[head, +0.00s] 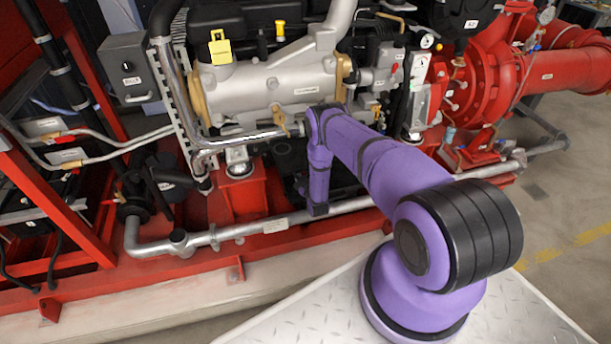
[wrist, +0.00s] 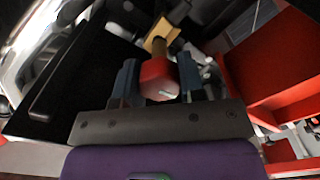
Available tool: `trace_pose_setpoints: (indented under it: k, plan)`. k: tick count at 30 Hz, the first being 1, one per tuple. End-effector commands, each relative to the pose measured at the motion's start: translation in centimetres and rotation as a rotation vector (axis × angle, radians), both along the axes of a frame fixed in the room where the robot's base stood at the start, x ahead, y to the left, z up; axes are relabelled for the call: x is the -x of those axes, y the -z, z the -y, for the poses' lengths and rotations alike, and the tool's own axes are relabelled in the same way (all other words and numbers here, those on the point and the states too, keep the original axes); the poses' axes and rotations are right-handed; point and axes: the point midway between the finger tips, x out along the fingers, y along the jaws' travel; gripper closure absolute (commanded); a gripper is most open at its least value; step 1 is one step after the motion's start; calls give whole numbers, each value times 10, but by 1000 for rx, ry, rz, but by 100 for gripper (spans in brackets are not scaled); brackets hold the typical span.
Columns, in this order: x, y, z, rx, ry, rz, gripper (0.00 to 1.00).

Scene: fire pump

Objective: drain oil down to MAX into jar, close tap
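In the wrist view, a red tap handle (wrist: 158,79) sits between the two blue fingers of my gripper (wrist: 158,82), which lie against its sides with no clear gap. A brass tap body (wrist: 160,38) shows just beyond the handle. In the head view, my purple arm reaches down to the front of the engine (head: 265,90). The gripper there is hidden behind the arm's end, low beside the engine. I cannot make out a jar or an oil level mark in either view.
The red base frame (head: 310,236) and a grey pipe (head: 265,226) run in front of the engine. A red pump casing (head: 487,65) stands at the right. A dark box-like part (wrist: 75,75) lies left of the fingers, and a red beam (wrist: 265,65) lies right.

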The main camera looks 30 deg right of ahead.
Motion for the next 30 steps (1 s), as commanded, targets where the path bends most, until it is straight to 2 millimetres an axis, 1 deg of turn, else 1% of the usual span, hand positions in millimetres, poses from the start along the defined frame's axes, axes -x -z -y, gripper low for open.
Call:
trace_pose_setpoints:
  k: [8, 14, 20, 30]
  plan:
    - [0, 0, 0, -17, 0, 5, 87]
    - [0, 0, 0, -96, 0, 28, 87]
    - [0, 0, 0, -242, -1, 69, 87]
    - [1, 0, 1, -553, 1, 158, 87]
